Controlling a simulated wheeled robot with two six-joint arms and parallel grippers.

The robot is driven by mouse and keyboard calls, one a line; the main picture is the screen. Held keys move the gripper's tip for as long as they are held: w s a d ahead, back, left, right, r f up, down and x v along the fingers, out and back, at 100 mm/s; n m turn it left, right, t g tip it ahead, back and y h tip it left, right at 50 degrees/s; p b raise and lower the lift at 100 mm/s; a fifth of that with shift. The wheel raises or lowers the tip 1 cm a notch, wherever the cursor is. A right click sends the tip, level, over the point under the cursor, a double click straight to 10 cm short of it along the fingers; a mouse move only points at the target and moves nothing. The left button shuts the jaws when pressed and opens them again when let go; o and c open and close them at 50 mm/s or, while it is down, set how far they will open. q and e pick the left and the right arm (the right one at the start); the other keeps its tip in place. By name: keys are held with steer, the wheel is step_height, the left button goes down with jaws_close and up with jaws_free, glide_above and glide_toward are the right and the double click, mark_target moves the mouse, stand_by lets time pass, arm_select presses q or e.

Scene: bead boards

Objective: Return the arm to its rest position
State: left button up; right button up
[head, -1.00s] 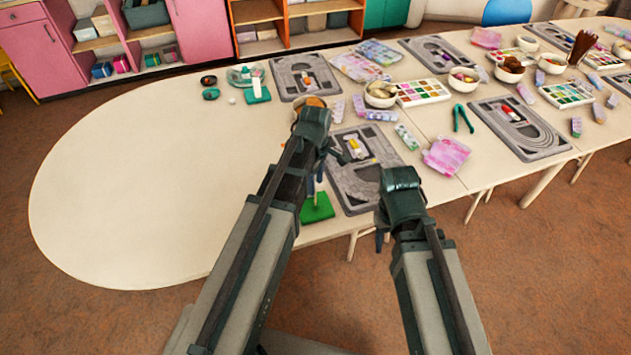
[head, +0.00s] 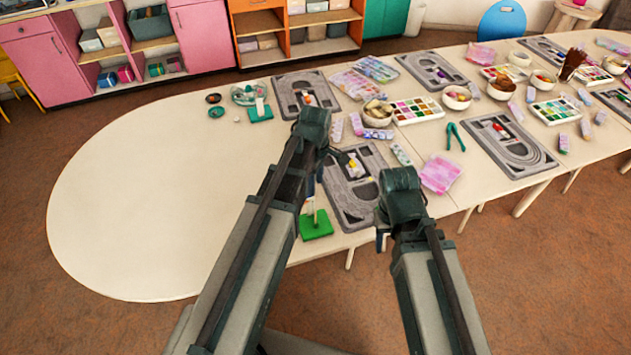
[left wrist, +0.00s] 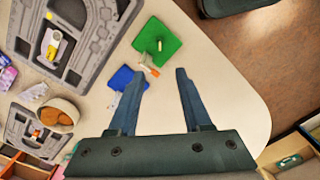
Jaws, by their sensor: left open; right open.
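My left gripper (head: 318,140) is raised over the table (head: 150,190), in front of a grey bead board (head: 348,205). In the left wrist view its two fingers (left wrist: 161,73) are apart with nothing held between them. A green square board (left wrist: 158,42) with a short upright peg and a blue square board (left wrist: 121,78) lie beyond the fingertips. A small orange and white piece (left wrist: 148,64) shows between these boards. The green board also shows in the head view (head: 316,228), beside my left arm. My right gripper (head: 384,215) hangs near the table's front edge, open and apart from objects.
Several grey bead boards, bead palettes (head: 417,110), bowls (head: 456,97), green tweezers (head: 455,136) and a pink packet (head: 440,175) crowd the right side. A teal board (head: 260,114) lies at the back. The table's rounded left part is clear. Cabinets (head: 50,60) stand behind.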

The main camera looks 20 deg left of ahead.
stand_by(0.6)
arm_select(q)
steer(key=s+d+m, duration=0.5)
steer(key=s+m, duration=0.2)
steer(key=m, duration=0.2)
steer(key=s+d+m+y, duration=0.1)
steer(key=s+d+m, duration=0.4)
steer(key=m, duration=0.5)
steer(key=shift+s+d+m, duration=0.25)
steer(key=shift+s+m, duration=0.05)
steer(key=shift+s, duration=0.85)
